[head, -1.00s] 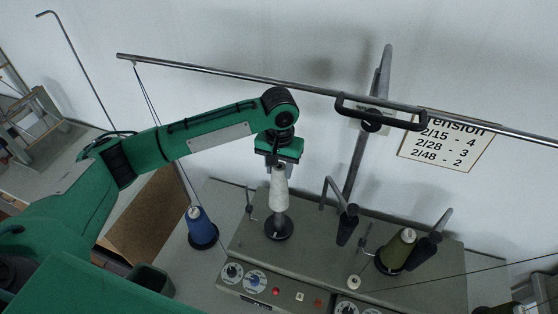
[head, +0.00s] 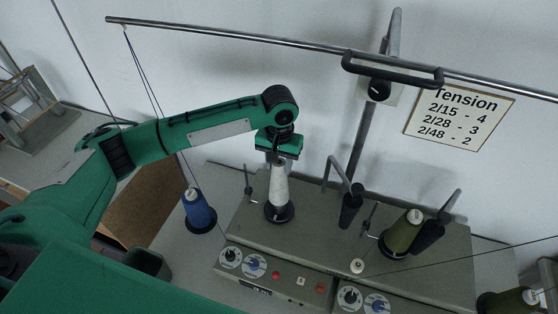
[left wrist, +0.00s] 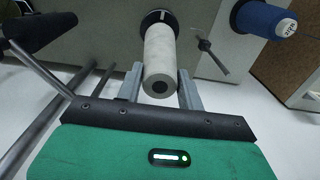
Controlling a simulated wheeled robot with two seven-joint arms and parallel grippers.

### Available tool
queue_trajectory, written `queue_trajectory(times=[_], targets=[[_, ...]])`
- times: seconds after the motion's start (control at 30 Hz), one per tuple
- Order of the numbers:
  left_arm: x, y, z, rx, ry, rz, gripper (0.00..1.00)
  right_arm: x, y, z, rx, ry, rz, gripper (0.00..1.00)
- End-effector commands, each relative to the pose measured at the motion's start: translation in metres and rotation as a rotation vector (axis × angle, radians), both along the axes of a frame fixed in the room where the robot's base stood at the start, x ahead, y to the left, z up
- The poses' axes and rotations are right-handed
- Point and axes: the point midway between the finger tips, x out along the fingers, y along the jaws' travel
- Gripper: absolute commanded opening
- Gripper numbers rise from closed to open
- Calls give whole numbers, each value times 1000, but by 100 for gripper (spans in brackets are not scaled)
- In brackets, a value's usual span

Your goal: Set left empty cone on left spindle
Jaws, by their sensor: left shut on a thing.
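The left empty cone (head: 278,186) is pale grey-white and stands upright, narrow end up, over the black round base (head: 279,213) of the left spindle. Its lower end meets the base or is very close to it. The spindle's pin is hidden inside the cone. My left gripper (head: 279,163) points down and is shut on the cone's upper part. In the left wrist view the cone (left wrist: 158,52) sits between the two grey fingers, its open top facing the camera and its far end against the black base (left wrist: 158,18). My right gripper is not in view.
A blue thread cone (head: 198,211) stands left of the machine (head: 330,225). An olive cone (head: 402,233) and black arms (head: 351,205) stand to the right. A thin bent rod (head: 248,180) is close by the left spindle. A long rail (head: 240,35) crosses above.

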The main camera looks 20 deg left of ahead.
Motion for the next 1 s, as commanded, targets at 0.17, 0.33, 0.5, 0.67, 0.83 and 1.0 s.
queue_trajectory(times=[0.17, 0.33, 0.5, 0.67, 0.83, 1.0], targets=[[0, 0, -14, 0, 2, 0, 5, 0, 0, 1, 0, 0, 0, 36], [0, 0, -28, -1, 3, 2, 5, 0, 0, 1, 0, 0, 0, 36], [0, 0, -40, 0, 2, 0, 5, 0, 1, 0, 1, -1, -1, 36], [0, 0, -48, -1, 1, 1, 5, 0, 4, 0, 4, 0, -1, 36], [0, 0, -51, -1, 0, 1, 5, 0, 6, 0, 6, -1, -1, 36], [0, 0, -52, -1, 0, 1, 5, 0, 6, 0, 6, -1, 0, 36]])
